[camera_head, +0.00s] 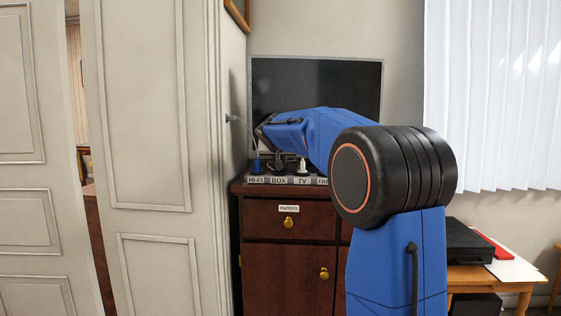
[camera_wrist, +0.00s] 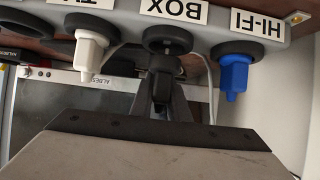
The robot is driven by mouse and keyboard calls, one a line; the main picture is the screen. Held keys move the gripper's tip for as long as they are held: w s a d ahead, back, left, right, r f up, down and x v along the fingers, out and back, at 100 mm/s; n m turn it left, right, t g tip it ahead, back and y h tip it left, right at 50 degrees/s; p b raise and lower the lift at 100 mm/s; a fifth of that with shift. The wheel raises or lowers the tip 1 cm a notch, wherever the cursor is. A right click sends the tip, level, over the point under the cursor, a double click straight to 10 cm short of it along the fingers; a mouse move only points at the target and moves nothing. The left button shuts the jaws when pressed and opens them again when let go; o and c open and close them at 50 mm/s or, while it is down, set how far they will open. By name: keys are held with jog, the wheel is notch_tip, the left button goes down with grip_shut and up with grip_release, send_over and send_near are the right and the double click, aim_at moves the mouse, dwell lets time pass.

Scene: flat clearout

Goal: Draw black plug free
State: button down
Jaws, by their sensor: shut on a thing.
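The power strip (camera_head: 285,180) lies on top of the dark wooden cabinet, with labels HI-FI, BOX, TV and a partly hidden one. In the wrist view the picture is upside down. My gripper (camera_wrist: 163,88) is shut on the black plug (camera_wrist: 163,63) at the BOX socket (camera_wrist: 167,40). The jaws cover much of the plug, and I cannot tell whether its pins are still in the socket. A blue plug (camera_wrist: 234,74) sits in the HI-FI socket and a white plug (camera_wrist: 90,47) in the TV socket.
A dark TV screen (camera_head: 330,85) stands behind the strip. A pale panelled door (camera_head: 150,110) is close on the left. The cabinet (camera_head: 285,275) has brass knobs. A black case (camera_head: 468,240) lies on a table at right.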

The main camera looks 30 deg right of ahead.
jog(key=shift+r, duration=0.1)
jog(key=shift+r, duration=1.95)
